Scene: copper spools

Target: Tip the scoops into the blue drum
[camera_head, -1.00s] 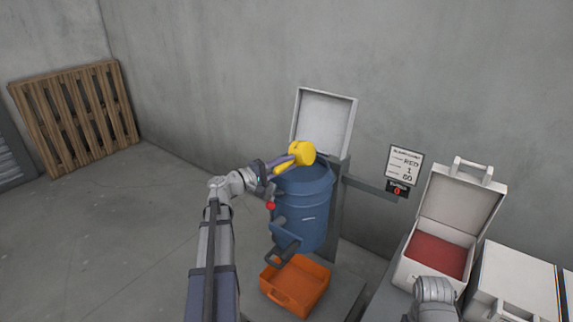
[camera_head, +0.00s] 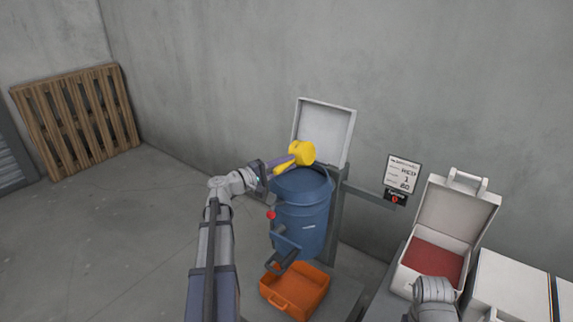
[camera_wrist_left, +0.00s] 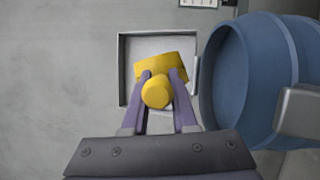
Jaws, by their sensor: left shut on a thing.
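I cannot tell what the scoop holds. My right arm shows at the lower right, but its fingers are not in view.
A grey open lid (camera_head: 323,130) stands behind the drum. An orange tray (camera_head: 296,290) lies below it. A white box (camera_head: 450,225) with red contents (camera_head: 433,262) stands open at the right. A sign (camera_head: 402,172) reads RED, 1, 60. A pallet (camera_head: 75,118) leans on the wall.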

